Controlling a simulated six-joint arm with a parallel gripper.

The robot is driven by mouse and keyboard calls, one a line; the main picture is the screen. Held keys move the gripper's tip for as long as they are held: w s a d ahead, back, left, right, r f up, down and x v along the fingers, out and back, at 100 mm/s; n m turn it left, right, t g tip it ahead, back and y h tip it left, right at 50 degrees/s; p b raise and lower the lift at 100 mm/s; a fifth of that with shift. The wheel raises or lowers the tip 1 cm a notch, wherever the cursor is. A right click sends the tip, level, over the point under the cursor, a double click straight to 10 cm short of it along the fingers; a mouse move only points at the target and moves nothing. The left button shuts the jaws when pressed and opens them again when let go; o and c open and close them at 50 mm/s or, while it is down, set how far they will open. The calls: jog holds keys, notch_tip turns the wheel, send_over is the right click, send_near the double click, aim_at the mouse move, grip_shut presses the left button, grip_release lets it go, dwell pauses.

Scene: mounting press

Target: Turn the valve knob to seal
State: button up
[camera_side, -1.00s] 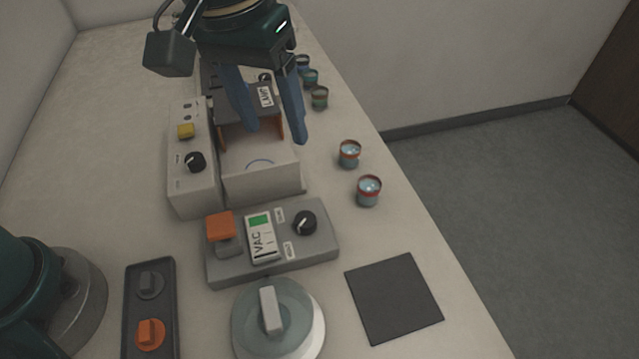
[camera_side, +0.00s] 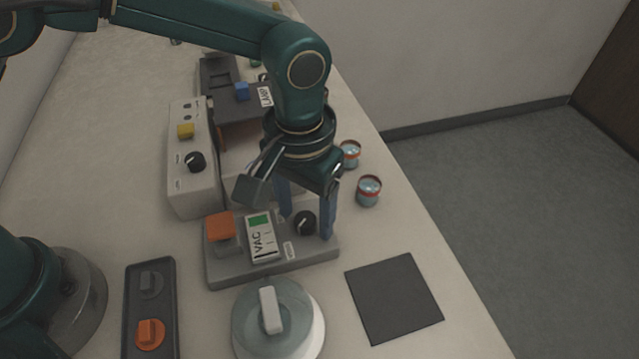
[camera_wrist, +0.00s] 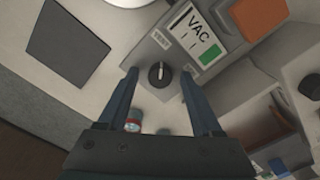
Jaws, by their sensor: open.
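The valve knob (camera_side: 305,223) is a small black round knob with a white pointer line, at the right end of the grey vacuum unit (camera_side: 225,270). In the wrist view the knob (camera_wrist: 160,74) lies between my fingertips, with its line along its middle. A "VENT" label (camera_wrist: 161,39) is beside it in that view; the seal label is not readable. My gripper (camera_side: 306,228) is open and points down, with one blue finger on each side of the knob. My gripper (camera_wrist: 158,72) shows a gap on both sides of the knob; I cannot tell the fingertips' exact height.
The VAC gauge (camera_side: 262,238) and an orange block (camera_side: 220,226) are left of the knob. Two cups, one near (camera_side: 369,190) and one farther (camera_side: 349,155), stand to the right. A lidded round pot (camera_side: 278,320) and dark mat (camera_side: 394,297) are in front.

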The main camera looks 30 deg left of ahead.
grip_shut()
